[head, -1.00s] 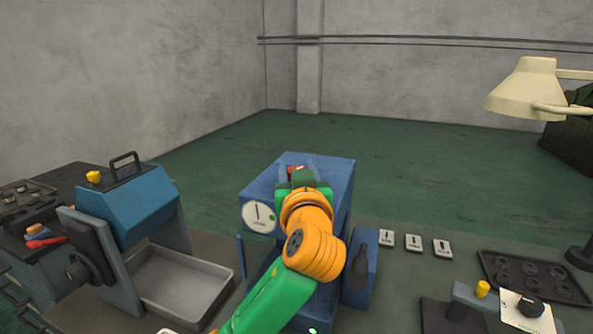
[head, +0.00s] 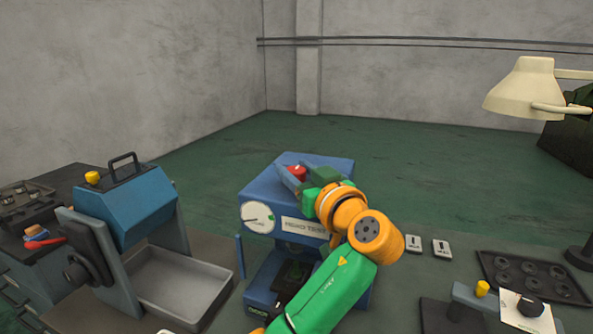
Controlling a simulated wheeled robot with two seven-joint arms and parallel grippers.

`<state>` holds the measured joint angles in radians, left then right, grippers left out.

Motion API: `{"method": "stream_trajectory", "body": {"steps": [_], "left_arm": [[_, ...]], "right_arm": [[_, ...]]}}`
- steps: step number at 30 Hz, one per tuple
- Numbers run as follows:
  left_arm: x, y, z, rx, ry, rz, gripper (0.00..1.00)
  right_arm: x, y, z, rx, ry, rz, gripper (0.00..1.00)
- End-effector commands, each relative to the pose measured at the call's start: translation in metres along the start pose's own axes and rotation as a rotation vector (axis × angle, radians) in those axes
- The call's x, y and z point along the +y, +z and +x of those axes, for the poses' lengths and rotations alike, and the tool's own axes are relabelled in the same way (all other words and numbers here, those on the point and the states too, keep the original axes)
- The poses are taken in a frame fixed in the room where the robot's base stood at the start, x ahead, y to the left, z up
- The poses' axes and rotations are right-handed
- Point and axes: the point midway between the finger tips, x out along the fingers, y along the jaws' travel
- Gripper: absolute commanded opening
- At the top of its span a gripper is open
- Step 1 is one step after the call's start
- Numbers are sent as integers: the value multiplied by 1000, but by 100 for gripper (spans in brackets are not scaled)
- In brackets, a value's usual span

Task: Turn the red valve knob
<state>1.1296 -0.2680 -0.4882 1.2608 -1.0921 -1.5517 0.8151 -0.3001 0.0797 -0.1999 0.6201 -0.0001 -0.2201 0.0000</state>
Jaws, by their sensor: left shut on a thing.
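The red valve knob (head: 297,172) sits on top of the blue test machine (head: 262,185) in the middle of the head view. My left gripper (head: 296,177) reaches over the machine top from the right, its fingers around the knob. It is shut on the knob, and the fingers partly cover it. The round white gauge (head: 258,217) on the machine's front shows a needle lying nearly level. My right gripper is not in view.
A blue machine with a handle (head: 140,205) and a grey tray (head: 180,287) stand at the left. A cream lamp (head: 525,88) hangs at the right. A dark tray with round recesses (head: 530,275) lies below it. Small white cards (head: 441,247) lie right of my arm.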

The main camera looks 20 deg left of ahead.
Motion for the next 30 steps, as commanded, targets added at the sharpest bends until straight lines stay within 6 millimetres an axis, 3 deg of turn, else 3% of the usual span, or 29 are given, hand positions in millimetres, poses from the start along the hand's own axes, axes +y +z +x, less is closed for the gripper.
{"method": "stream_trajectory", "body": {"steps": [6,7,9,10,20,25,30], "left_arm": [[0,2,0,-4,-1,2,0],[0,2,0,-4,-1,2,56],[0,1,0,-4,-1,1,75],[0,1,0,-3,-1,1,79],[0,-3,0,-1,0,-1,79],[-1,-33,-3,0,2,-6,79],[-19,-76,-36,2,3,-8,79]], "right_arm": [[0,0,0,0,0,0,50],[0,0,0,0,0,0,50],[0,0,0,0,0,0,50],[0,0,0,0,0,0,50],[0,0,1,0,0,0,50],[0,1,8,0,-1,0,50],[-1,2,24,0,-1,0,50]]}}
